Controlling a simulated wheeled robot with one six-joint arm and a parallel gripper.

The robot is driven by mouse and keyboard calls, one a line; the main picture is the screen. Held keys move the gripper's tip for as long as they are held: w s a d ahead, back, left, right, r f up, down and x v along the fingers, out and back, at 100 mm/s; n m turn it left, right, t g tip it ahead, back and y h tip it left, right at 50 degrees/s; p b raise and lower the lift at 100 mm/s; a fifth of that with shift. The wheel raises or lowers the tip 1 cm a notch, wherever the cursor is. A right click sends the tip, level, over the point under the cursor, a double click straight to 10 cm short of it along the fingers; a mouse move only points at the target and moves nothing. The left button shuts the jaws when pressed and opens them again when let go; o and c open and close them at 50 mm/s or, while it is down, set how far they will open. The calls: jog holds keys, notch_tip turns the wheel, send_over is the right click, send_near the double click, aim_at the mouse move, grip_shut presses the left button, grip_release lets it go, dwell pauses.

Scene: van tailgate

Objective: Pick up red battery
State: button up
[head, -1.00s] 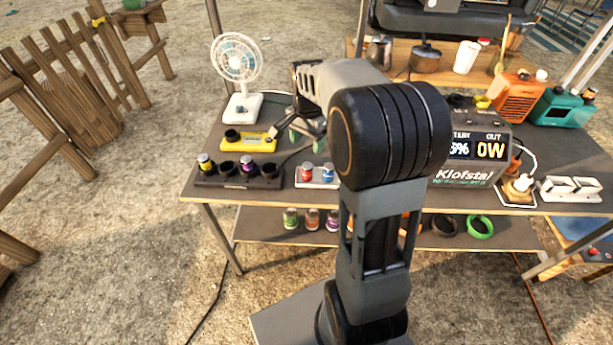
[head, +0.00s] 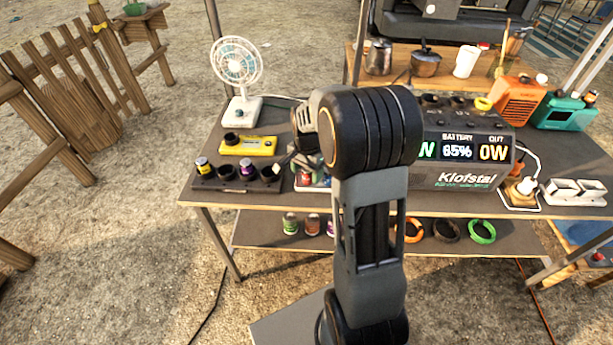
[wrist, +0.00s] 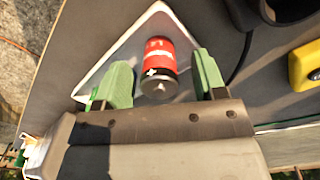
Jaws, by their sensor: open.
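The red battery (wrist: 159,65) lies in the wrist view between the two green fingers of my gripper (wrist: 161,78). It has a red sleeve with a plus sign and a dark metal end. My gripper is open, with a finger on each side and a small gap to the battery. A white-edged tray (wrist: 94,80) shows under and around it.
A dark holder (head: 207,181) with several round sockets sits left of my gripper. Behind it are a yellow device (head: 247,147) and a white fan (head: 238,75). A large power station (head: 462,160) stands close on the right.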

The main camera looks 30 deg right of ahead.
jog(key=c, duration=1)
jog(key=shift+c, duration=0.3)
jog(key=shift+r, duration=0.45)
notch_tip(320, 180, up, 2)
jog(key=shift+r+p, duration=0.1)
jog(key=shift+p, duration=0.2)
jog(key=s+d+r+p, duration=0.1)
jog(key=s+d+r, duration=0.6)
jog(key=s+r, duration=0.3)
jog(key=shift+s, duration=1.05)
jog(key=shift+w, duration=0.1)
